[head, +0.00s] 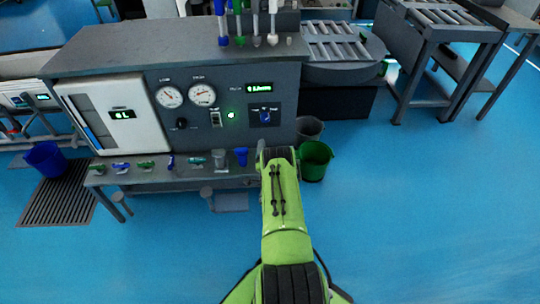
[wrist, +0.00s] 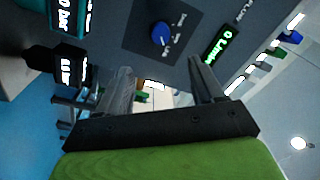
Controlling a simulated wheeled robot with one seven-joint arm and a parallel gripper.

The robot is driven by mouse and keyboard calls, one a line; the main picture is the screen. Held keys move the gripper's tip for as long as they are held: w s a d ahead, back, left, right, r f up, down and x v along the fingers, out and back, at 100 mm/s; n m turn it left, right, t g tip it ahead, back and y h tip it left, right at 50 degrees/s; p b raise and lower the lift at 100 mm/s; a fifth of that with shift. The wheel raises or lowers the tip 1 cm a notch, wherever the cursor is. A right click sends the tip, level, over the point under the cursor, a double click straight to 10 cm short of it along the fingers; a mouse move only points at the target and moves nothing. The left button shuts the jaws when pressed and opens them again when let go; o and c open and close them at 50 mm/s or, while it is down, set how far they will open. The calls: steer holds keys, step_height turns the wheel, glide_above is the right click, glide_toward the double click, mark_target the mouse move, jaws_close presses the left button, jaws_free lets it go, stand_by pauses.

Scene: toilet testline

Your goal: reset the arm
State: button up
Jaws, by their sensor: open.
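My green arm reaches forward from the bottom of the head view toward the test bench (head: 270,80). My gripper (wrist: 160,80) shows in the wrist view with its two grey fingers apart and nothing between them. In the head view the gripper is mostly hidden behind the arm's end, near the right end of the low shelf. The wrist view looks at the bench panel, with a blue knob (wrist: 161,34) and a green-lit display (wrist: 213,46) beyond the fingers.
Small fittings and a blue cup (head: 241,156) stand on the low shelf (head: 150,178). A green bucket (head: 315,161) and a grey bucket (head: 309,128) stand right of the arm. A blue bucket (head: 46,159) is at the left. The blue floor at right is clear.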

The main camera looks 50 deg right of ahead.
steer(key=shift+s+a, duration=0.2)
steer(key=shift+a, duration=0.05)
steer(key=shift+f, duration=0.1)
stand_by(0.3)
